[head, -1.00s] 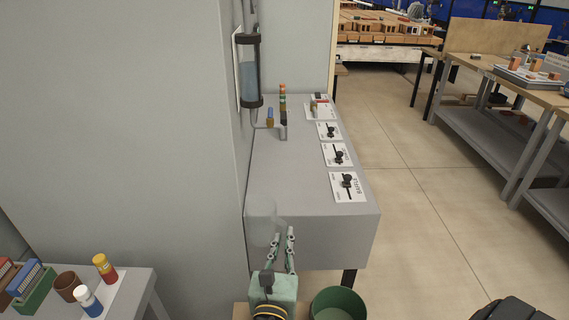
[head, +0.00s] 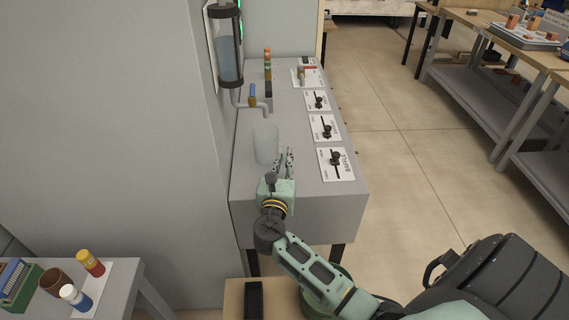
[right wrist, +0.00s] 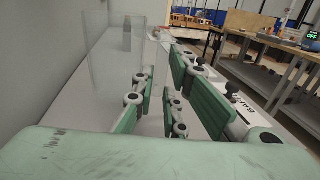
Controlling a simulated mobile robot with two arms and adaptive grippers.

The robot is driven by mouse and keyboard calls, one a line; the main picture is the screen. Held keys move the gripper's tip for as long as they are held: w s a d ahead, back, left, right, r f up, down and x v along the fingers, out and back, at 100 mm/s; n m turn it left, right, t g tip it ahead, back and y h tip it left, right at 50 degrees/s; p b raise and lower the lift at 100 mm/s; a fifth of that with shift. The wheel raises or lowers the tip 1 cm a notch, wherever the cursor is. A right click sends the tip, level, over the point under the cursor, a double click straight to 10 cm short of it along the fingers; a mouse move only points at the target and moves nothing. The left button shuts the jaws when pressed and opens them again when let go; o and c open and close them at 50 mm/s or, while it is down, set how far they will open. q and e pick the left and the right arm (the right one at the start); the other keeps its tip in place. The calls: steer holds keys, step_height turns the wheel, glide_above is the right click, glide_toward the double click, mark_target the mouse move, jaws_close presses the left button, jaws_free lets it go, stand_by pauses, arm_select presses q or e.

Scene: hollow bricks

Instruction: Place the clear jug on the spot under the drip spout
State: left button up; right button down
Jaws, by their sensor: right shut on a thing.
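The clear jug (head: 265,143) is upright over the grey bench top, just in front of the drip spout (head: 264,106). I cannot tell whether its base touches the bench. My right gripper (head: 283,160) is shut on the jug from its near right side. In the right wrist view the see-through jug (right wrist: 108,75) fills the space ahead of the green fingers (right wrist: 165,105). The spot under the spout cannot be made out; the jug may hide it. My left gripper is not in view.
A water tube (head: 228,45) on the wall feeds the spout, with a blue-handled valve (head: 253,91). Lever plates (head: 336,164) line the bench's right side. The grey wall (head: 120,120) is close on the left.

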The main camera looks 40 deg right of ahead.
steer(key=shift+x, duration=0.95)
step_height(320, 180, down, 3)
steer(key=shift+f, duration=0.15)
steer(key=shift+f, duration=0.2)
steer(key=c, duration=1.8)
jaws_free()
